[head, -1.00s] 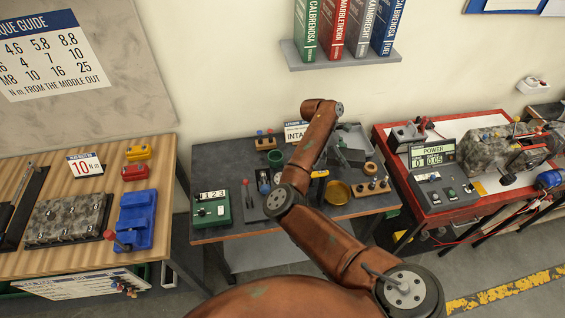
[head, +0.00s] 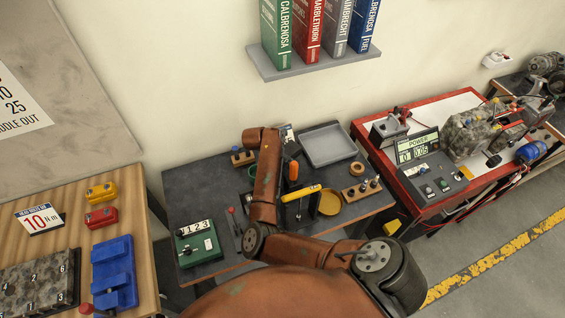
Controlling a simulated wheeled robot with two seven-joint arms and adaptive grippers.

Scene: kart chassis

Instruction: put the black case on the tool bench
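I cannot make out a black case in the head view. The dark-topped bench (head: 205,180) stands in the middle against the wall, with small tools and parts on it. I cannot tell whether it is the tool bench. One brown arm of mine reaches up from the lower right across this bench and hides part of its top. I cannot make out a gripper at its end. My other gripper is out of view.
The dark bench carries a green counter box (head: 198,243), a grey tray (head: 327,145) and a yellow dish (head: 331,203). A wooden bench (head: 65,205) with blue holder (head: 113,272) is left. A red bench (head: 425,210) is right. A shelf of binders (head: 322,61) hangs above.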

